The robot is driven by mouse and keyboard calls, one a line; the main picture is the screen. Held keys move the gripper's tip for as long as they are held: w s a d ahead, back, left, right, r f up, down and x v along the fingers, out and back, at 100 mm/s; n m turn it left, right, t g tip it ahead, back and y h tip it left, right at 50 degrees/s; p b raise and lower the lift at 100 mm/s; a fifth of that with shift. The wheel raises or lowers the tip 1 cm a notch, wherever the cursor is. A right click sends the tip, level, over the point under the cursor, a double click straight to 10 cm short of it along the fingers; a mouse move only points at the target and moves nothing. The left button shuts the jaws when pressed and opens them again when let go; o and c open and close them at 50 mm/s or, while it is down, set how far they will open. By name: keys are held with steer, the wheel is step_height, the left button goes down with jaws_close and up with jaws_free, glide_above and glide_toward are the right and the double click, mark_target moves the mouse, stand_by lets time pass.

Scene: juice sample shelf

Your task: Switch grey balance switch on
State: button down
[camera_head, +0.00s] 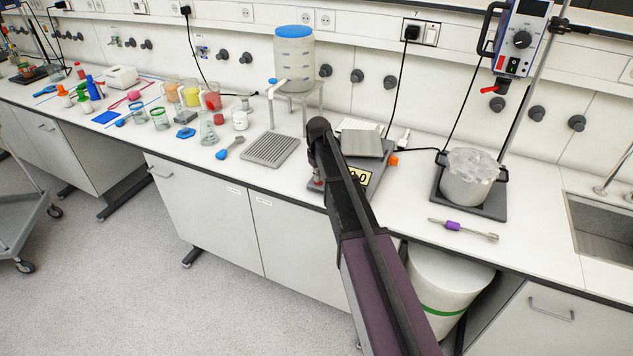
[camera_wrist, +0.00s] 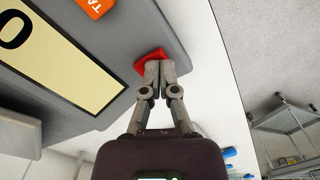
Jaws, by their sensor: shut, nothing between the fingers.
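The grey balance (camera_head: 375,184) stands on the bench, with a flat pan (camera_head: 362,144) on top. Its yellow display (camera_head: 360,175) shows digits, and it also fills the upper left of the wrist view (camera_wrist: 60,55). A red switch (camera_wrist: 150,58) sits at the balance's corner in the wrist view. My gripper (camera_wrist: 158,66) is shut and empty, with its fingertips at the red switch, seemingly touching it. In the head view, my arm hides part of the balance.
A ribbed grey mat (camera_head: 270,149) lies left of the balance, with a dispenser on a stand (camera_head: 294,60) behind. A bucket of ice (camera_head: 469,180) and a purple-handled tool (camera_head: 452,226) are to the right. Beakers and bottles crowd the left bench.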

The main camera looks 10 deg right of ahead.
steer(key=shift+r, duration=0.1)
steer(key=shift+r+p, duration=3.4)
steer(key=shift+p, duration=0.1)
steer(key=shift+s, duration=0.3)
steer(key=s+m, duration=0.4)
steer(key=s, duration=2.4)
steer(key=shift+s+a+m, duration=0.35)
steer(key=shift+m, duration=0.05)
